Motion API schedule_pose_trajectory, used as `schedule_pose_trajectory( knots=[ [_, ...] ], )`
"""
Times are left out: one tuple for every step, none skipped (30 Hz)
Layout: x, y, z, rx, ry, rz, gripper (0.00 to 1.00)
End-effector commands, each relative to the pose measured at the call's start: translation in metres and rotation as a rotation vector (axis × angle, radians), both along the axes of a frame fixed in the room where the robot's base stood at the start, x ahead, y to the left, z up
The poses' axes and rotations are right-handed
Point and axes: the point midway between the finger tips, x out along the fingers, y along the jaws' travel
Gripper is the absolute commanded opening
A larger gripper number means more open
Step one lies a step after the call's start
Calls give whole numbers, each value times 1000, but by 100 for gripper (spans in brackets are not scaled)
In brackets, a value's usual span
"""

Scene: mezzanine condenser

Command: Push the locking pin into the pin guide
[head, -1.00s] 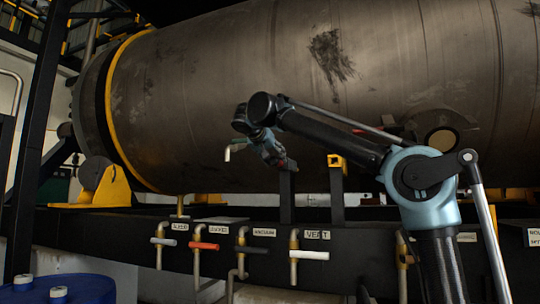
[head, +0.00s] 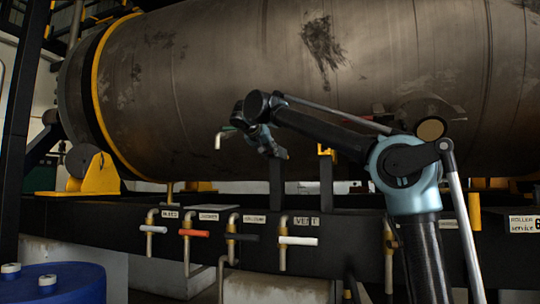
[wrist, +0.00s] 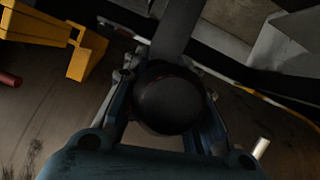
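In the head view my gripper (head: 277,150) is at the top of a dark upright post (head: 277,180), angled down and right. To its right, a yellow guide block (head: 325,150), apparently the pin guide, tops a second post. In the wrist view a dark round knob with a thin reddish edge (wrist: 168,100), apparently the locking pin's end, lies between the spread fingers of my gripper (wrist: 165,85). It hides the fingertips, so I cannot tell whether they touch it. A yellow bracket (wrist: 88,52) shows at upper left, perhaps the guide. The pin's shaft is hidden.
The large grey tank (head: 220,80) fills the space behind my arm. Below the posts, a dark beam carries several labelled valves, one with a red handle (head: 194,233) and one with a white handle (head: 298,241). A blue drum (head: 60,285) stands at lower left.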

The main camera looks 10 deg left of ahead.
Motion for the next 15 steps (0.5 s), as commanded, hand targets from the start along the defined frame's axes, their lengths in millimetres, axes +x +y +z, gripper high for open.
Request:
schedule_pose_trajectory(
  knots=[
    [0,1,0,0,0,1,0],
    [0,1,0,0,0,1,0],
    [0,1,0,0,0,1,0],
    [0,1,0,0,-1,1,0],
    [-1,1,0,0,-1,1,0],
    [-1,1,0,0,-1,1,0],
    [-2,1,0,1,-1,2,0],
    [-4,1,0,0,-1,2,0],
    [-6,1,0,0,-1,2,0],
    [-8,1,0,0,0,2,0],
    [-10,1,0,1,0,2,0],
    [-13,2,0,1,0,2,0],
    [-15,2,0,1,0,2,0],
    [-17,2,0,1,0,2,0],
    [-20,3,0,1,0,3,0]
  ],
)
